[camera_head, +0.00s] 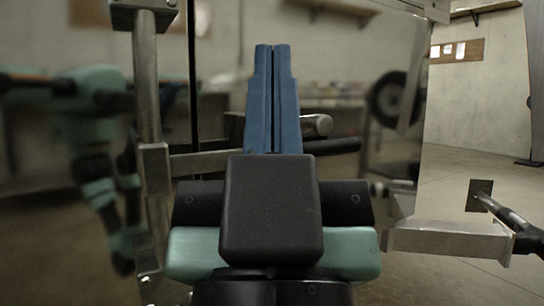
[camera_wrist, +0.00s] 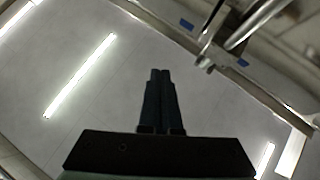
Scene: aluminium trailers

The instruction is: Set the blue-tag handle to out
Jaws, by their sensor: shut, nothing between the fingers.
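My gripper (camera_head: 272,50) is shut and empty, its two blue fingers together and pointing up in front of the shiny trailer panel. In the head view a metal handle bar (camera_head: 210,161) runs right from a bracket on the upright rod (camera_head: 148,90) and passes behind my fingers. A round metal end (camera_head: 317,124) shows just right of the fingers; I cannot tell if it belongs to the handle. In the wrist view my fingers (camera_wrist: 160,75) are apart from a metal bar (camera_wrist: 258,22) at upper right. Two small blue tags, one left (camera_wrist: 187,25) and one right (camera_wrist: 243,62), lie near it. Contact is not visible.
The reflective panel (camera_head: 400,40) mirrors my arm and the room. A square metal beam (camera_head: 450,238) with a dark-handled part (camera_head: 510,225) juts out at lower right. Open floor (camera_head: 480,170) lies to the right beyond the panel.

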